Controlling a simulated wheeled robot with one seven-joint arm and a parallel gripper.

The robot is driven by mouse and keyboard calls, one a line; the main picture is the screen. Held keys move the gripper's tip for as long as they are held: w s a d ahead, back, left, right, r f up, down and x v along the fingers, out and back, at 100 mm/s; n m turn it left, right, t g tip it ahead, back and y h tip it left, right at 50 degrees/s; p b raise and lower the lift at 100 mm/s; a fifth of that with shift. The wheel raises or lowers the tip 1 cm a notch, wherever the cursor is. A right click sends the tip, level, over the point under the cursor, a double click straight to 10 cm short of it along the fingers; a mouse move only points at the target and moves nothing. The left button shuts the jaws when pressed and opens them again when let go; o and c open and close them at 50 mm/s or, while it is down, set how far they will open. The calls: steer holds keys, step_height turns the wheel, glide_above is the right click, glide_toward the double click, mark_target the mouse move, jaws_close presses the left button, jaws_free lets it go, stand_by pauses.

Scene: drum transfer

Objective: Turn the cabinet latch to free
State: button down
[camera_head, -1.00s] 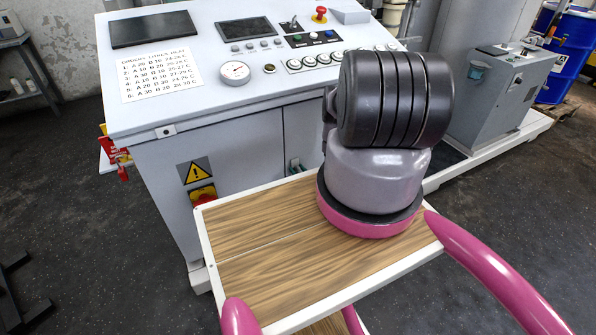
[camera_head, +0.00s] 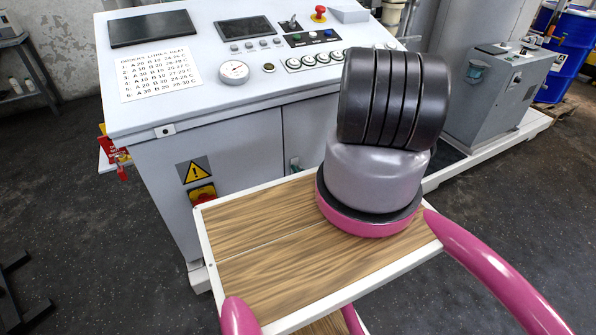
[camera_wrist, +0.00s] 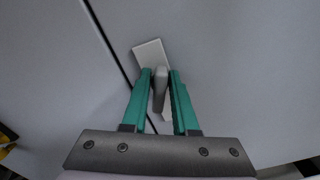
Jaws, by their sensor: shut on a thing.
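The cabinet latch shows in the wrist view as a pale plate (camera_wrist: 150,52) with a grey handle (camera_wrist: 159,88) on the grey cabinet front. The handle lies between the two green fingers of my gripper (camera_wrist: 160,76), which is shut on it. The handle points toward the lower part of the picture, roughly along the fingers. In the head view the cabinet (camera_head: 232,147) stands behind a wood-topped surface, and my arm hides most of the latch area.
A dark door seam (camera_wrist: 108,40) runs diagonally left of the latch. The cabinet top carries a screen, gauge (camera_head: 234,72), buttons and a red knob (camera_head: 319,14). A warning sign (camera_head: 194,171) is on its front. Blue drums (camera_head: 568,48) stand at the far right.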

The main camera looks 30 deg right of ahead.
steer(key=m, duration=0.6)
steer(key=shift+d+f+m, duration=0.2)
steer(key=shift+m, duration=0.1)
steer(key=m, duration=0.6)
steer(key=shift+f, duration=0.25)
steer(key=shift+m, duration=0.4)
steer(key=c, duration=0.8)
jaws_free()
steer(key=shift+c, duration=0.2)
